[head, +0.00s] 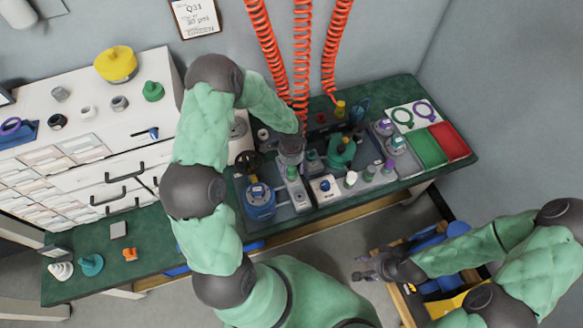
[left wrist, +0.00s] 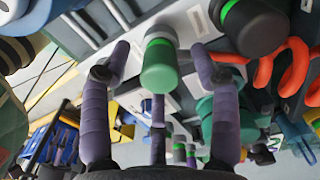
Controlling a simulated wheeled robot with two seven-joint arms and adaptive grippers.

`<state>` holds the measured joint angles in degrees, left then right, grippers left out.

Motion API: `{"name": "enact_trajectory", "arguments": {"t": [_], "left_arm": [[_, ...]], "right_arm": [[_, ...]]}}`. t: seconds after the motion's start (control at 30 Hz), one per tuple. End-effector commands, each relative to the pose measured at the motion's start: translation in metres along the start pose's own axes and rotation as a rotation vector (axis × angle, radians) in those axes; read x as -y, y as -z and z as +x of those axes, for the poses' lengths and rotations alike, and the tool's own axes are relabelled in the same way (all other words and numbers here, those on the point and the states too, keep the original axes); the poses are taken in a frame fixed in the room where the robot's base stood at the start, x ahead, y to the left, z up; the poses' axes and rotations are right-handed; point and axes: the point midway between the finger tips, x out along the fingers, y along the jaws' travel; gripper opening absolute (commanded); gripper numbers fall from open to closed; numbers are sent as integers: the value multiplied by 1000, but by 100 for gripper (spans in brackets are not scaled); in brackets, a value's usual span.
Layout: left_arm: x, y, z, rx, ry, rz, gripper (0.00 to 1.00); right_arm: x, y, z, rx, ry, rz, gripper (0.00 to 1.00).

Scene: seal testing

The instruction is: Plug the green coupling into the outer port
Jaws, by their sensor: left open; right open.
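My left gripper (head: 291,160) is open over the middle of the bench, pointing down at a narrow pale fixture (head: 298,194). A green coupling with a grey-green body (left wrist: 160,66) stands between its spread fingers (left wrist: 160,48) in the left wrist view. A green part shows just under the gripper in the head view (head: 292,173). I cannot tell whether the fingers touch it. A larger dark-and-green cylinder (left wrist: 250,24) is beside it. Which opening is the outer port cannot be told; the gripper hides part of the fixture. My right gripper (head: 366,268) is open and empty, low in front of the bench.
A blue round device (head: 260,203) stands left of the fixture, and a white box with a blue knob (head: 325,187) stands right of it. Red coiled hoses (head: 302,60) hang behind. Green (head: 427,150) and red mats (head: 450,139) lie at the right. A tool cart (head: 405,300) stands below.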

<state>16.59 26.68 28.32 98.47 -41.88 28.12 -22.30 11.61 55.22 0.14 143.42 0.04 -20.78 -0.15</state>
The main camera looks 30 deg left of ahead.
Motion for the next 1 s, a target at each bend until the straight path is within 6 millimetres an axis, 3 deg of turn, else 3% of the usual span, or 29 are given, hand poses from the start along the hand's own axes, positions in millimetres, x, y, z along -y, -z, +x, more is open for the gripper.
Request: {"name": "enact_trajectory", "arguments": {"t": [0.53,0.73,1.0], "left_arm": [[1,1,-97,-2,4,0,62],[0,0,-112,-1,2,1,62],[0,0,-114,-1,1,1,62]], "right_arm": [[0,0,0,0,0,0,49],[0,0,0,0,0,0,49],[0,0,0,0,0,0,49]]}}
